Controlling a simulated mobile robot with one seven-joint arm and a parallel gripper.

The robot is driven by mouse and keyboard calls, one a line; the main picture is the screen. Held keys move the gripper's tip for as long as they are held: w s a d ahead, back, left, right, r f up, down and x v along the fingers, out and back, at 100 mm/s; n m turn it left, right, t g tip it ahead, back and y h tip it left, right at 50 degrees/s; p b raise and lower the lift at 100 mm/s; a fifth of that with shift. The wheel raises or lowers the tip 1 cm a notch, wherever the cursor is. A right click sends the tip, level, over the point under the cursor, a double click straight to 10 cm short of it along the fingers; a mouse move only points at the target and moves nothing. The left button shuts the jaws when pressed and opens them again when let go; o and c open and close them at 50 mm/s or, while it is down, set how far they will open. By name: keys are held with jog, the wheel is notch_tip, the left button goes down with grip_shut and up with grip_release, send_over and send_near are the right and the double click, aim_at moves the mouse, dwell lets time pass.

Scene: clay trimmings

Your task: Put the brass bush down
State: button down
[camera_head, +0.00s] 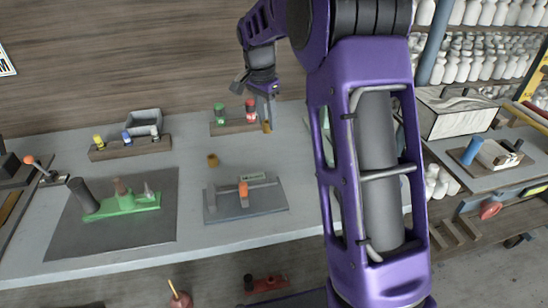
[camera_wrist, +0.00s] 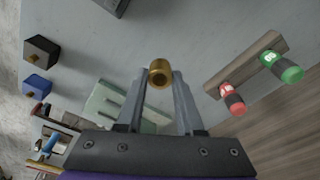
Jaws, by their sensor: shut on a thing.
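My gripper (camera_head: 266,108) is shut on a brass bush (camera_head: 267,127), held at the fingertips above the back part of the grey table (camera_head: 300,222). In the wrist view the bush (camera_wrist: 160,73) sits between the two fingertips (camera_wrist: 160,80), and its round open end shows. The height of the bush above the table is hard to tell. A second brass-coloured cylinder (camera_head: 213,160) stands on the table, left of and nearer than my gripper.
A wooden block with green and red knobs (camera_head: 236,127) stands close left of my gripper. A grey fixture with an orange-tipped part (camera_head: 245,202) lies nearer. A green fixture (camera_head: 122,207) rests on a dark mat (camera_head: 80,240). A wooden rack (camera_head: 130,149) and grey tray (camera_head: 143,120) stand back left.

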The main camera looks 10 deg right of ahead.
notch_tip(320, 180, down, 10)
jog(key=shift+b, duration=0.75)
jog(key=shift+f, duration=0.2)
jog(key=c, duration=0.5)
grip_release()
jog(key=shift+c, duration=0.2)
jog(key=r, duration=0.4)
jog(key=r+p, duration=0.1)
jog(key=r, duration=0.3)
jog(key=a+r, duration=0.1)
jog(key=r, duration=0.3)
jog(key=shift+s+a+r+p, duration=0.1)
jog(key=shift+s+r+p, duration=0.1)
jog(key=shift+s+p, duration=0.2)
